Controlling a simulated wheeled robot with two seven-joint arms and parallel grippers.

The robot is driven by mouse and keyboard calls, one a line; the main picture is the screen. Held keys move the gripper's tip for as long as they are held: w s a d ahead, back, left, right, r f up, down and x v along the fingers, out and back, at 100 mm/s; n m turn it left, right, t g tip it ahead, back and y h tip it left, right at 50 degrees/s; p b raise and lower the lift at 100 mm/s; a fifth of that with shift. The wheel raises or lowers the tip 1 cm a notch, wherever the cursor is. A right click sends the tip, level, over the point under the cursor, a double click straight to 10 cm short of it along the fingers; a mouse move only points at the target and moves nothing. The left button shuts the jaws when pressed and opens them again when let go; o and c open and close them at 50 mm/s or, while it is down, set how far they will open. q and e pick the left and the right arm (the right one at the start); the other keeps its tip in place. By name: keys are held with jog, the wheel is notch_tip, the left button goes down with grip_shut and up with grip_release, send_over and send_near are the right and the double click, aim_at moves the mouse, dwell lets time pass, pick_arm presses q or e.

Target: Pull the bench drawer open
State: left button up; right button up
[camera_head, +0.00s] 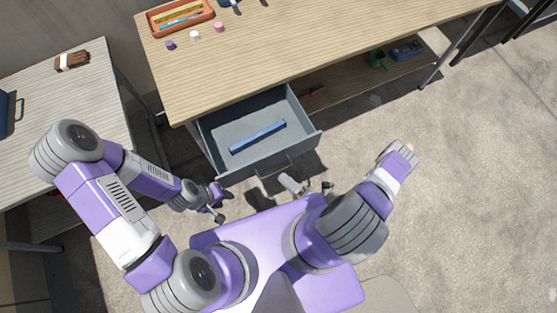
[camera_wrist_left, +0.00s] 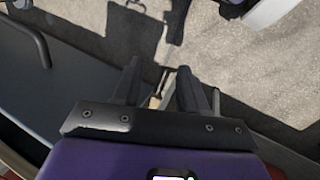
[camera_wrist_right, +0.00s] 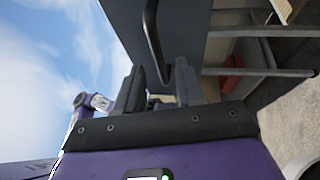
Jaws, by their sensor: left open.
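The bench drawer (camera_head: 226,160) stands pulled out from under the wooden bench, showing its grey-blue inside. Its dark bar handle (camera_head: 275,169) is on the front; in the right wrist view the handle (camera_wrist_right: 153,35) runs down close to the fingertips. My right gripper (camera_wrist_right: 158,72) is open beside the handle; I cannot tell whether the bar lies between its fingers. In the head view it is partly hidden near the drawer front. My left gripper (camera_wrist_left: 160,72) is open and empty, left of the handle over the floor. The handle (camera_wrist_left: 38,40) also shows in the left wrist view.
A blue bar (camera_head: 258,137) lies in the drawer. The bench top (camera_head: 330,50) holds an orange tray (camera_head: 181,17) and small coloured pieces. A lower shelf (camera_head: 345,88) runs right of the drawer. A side table (camera_head: 70,100) stands at left. The floor at right is clear.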

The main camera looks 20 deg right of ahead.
jog(key=shift+v, duration=1.6)
